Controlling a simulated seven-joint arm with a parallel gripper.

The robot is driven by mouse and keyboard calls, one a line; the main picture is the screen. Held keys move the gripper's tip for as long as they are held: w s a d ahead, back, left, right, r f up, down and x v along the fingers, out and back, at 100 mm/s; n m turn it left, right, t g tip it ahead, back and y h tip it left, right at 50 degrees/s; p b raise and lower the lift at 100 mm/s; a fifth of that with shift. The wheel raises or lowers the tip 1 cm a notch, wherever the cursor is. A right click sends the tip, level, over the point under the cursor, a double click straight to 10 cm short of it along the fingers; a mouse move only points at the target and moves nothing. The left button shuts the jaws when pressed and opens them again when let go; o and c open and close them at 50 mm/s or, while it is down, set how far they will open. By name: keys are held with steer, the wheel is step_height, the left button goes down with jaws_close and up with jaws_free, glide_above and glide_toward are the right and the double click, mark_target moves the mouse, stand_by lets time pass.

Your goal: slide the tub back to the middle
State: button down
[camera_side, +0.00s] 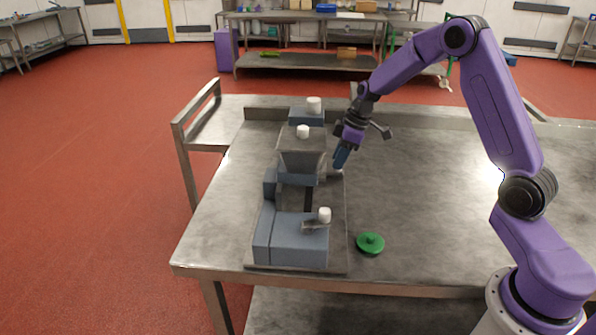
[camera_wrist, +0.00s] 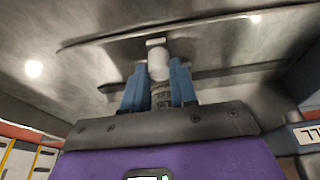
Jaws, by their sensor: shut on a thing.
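A grey tapered tub (camera_side: 302,161) sits in the middle of the blue-grey bagger (camera_side: 290,240), between its front and rear blocks. My gripper (camera_side: 339,163) points down at the right side of this tub, its blue fingers low beside it. In the wrist view my gripper (camera_wrist: 159,75) is shut on a pale rounded knob (camera_wrist: 159,62), with a ribbed, spring-like part (camera_wrist: 160,97) also between the fingers. In the side view the fingers hide the held knob, so I cannot tell what it is fixed to.
White knobs stand on the rear block (camera_side: 314,104), above the tub (camera_side: 303,131) and on the front block (camera_side: 324,214). A green round lid-like piece (camera_side: 370,243) lies right of the bagger on the steel table (camera_side: 430,215). The table's right side is clear.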

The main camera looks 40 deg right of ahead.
steer(key=shift+s+a, duration=1)
steer(key=shift+s+a, duration=0.5)
steer(key=shift+s, duration=0.05)
steer(key=c, duration=0.7)
jaws_free()
steer(key=shift+c, duration=0.2)
steer(key=shift+r, duration=0.1)
steer(key=shift+v, duration=2.4)
steer(key=v, duration=1.7)
steer(key=shift+d+r, duration=0.15)
steer(key=shift+r, duration=0.05)
